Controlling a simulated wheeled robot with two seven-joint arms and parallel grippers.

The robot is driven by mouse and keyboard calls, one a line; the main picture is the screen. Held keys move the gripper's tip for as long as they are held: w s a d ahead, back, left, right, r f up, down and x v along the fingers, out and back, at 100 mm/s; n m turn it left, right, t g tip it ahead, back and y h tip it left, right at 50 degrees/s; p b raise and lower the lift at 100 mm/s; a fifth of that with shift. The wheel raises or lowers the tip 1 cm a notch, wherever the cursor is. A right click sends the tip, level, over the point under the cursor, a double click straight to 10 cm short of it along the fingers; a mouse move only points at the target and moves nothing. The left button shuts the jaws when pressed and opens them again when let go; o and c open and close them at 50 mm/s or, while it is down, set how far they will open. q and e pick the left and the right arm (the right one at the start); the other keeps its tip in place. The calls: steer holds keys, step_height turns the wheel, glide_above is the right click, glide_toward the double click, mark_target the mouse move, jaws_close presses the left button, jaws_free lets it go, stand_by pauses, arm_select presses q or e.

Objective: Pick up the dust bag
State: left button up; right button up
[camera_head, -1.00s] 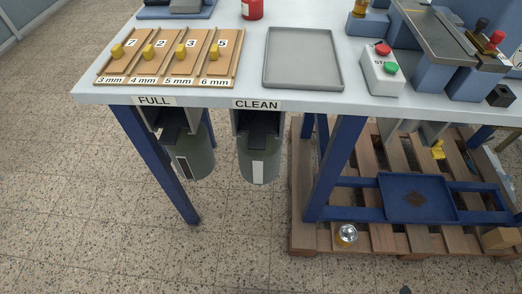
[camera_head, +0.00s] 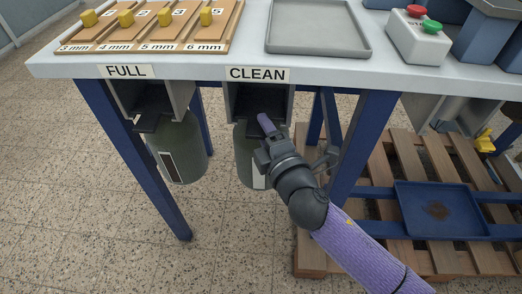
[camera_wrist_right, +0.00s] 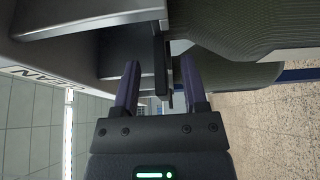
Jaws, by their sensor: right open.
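Two grey-green dust bags hang under the table: one (camera_head: 180,150) below the FULL label and one (camera_head: 245,160) below the CLEAN label. My right gripper (camera_head: 266,128) is at the CLEAN holder, in front of that bag, and hides part of it. In the right wrist view the gripper (camera_wrist_right: 161,82) is open, with a dark flat tab (camera_wrist_right: 160,62) between its two purple fingers. It does not grip the tab. The ribbed CLEAN bag (camera_wrist_right: 225,25) lies just beyond the fingers at upper right. My left gripper is out of view.
The CLEAN holder (camera_head: 284,105) has side walls close around the gripper. A blue table leg (camera_head: 365,140) stands right of my arm. A wooden pallet (camera_head: 405,150) carries a blue tray (camera_head: 415,225). The floor at left is clear.

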mark_target(252, 101)
steer(key=shift+w+a+f+b, duration=0.15)
steer(key=shift+w, duration=0.25)
steer(key=shift+w+a+f+b, duration=0.1)
steer(key=shift+w+a+b, duration=0.05)
steer(key=shift+w, duration=0.25)
steer(key=shift+w+a+r, duration=0.15)
steer(key=shift+w, duration=0.1)
jaws_close()
stand_by(0.5)
